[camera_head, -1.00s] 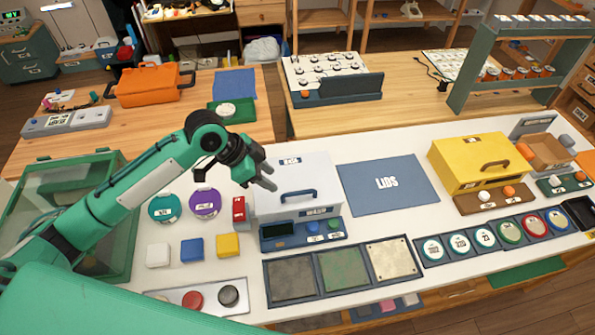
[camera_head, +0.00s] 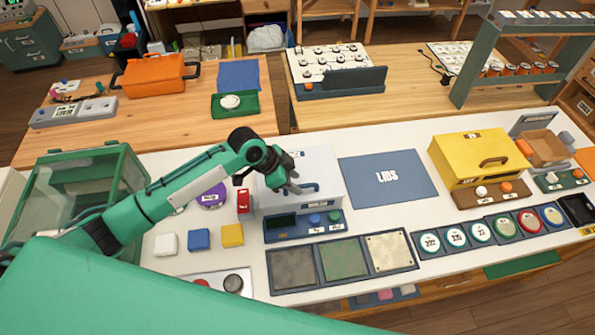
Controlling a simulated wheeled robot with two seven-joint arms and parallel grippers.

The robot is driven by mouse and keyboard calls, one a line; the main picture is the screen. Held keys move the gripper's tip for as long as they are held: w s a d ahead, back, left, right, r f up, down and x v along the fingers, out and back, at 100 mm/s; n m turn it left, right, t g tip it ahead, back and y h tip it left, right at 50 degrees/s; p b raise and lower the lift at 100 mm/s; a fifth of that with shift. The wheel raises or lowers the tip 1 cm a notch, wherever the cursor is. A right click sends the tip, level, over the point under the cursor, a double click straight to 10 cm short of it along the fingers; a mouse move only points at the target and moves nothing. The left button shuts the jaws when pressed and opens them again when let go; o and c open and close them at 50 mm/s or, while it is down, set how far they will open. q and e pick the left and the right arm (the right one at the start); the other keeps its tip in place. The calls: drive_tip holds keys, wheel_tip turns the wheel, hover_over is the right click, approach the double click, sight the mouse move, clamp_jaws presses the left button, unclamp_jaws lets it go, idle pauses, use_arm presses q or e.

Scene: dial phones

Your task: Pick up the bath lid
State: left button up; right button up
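My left gripper (camera_head: 297,184) is over the left part of this box, close to the handle. Its fingers look apart and hold nothing that I can see. I cannot tell if they touch the handle. My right gripper is not in view.
A flat blue mat marked LIDS (camera_head: 388,182) lies clear to the right. Beyond it stands a yellow box (camera_head: 465,160) with a handle. A control panel (camera_head: 303,226) and a tray of square plates (camera_head: 412,262) lie in front. A green glass case (camera_head: 75,190) stands left.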

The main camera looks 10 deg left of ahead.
use_arm(q)
drive_tip(key=shift+p+x, duration=0.3)
drive_tip(key=shift+x, duration=1.1)
drive_tip(key=c, duration=0.8)
drive_tip(key=shift+r, duration=0.1)
clamp_jaws()
drive_tip(key=shift+r, duration=0.15)
